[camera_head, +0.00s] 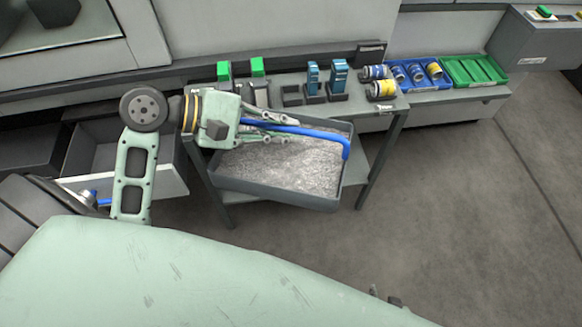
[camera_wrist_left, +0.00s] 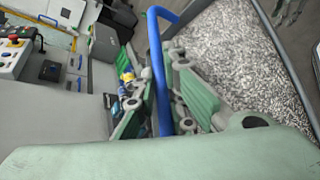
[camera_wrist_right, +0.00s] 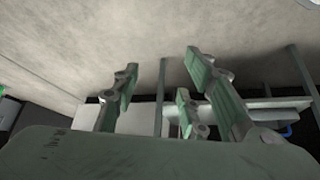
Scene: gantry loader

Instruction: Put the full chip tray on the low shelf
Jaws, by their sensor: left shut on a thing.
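The chip tray (camera_head: 275,195) is a dark grey box full of silvery metal chips, in front of a small grey table in the head view. Its blue handle (camera_head: 300,130) runs across the top. My left gripper (camera_head: 285,130) is shut on this handle, which also crosses the left wrist view (camera_wrist_left: 157,70). The low shelf (camera_head: 357,170) is the lower level of that table; the tray hides most of it. My right gripper (camera_wrist_right: 165,90) has its fingers spread, with nothing between them in the right wrist view. Its fingers are not clearly visible in the head view.
The tabletop carries blue-black holders (camera_head: 338,78), green-topped items (camera_head: 257,67) and yellow-blue cylinders (camera_head: 382,89). Blue (camera_head: 418,73) and green (camera_head: 473,70) bins stand to the right. An open drawer (camera_head: 120,150) juts out at left. The floor (camera_head: 450,200) at right is clear.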

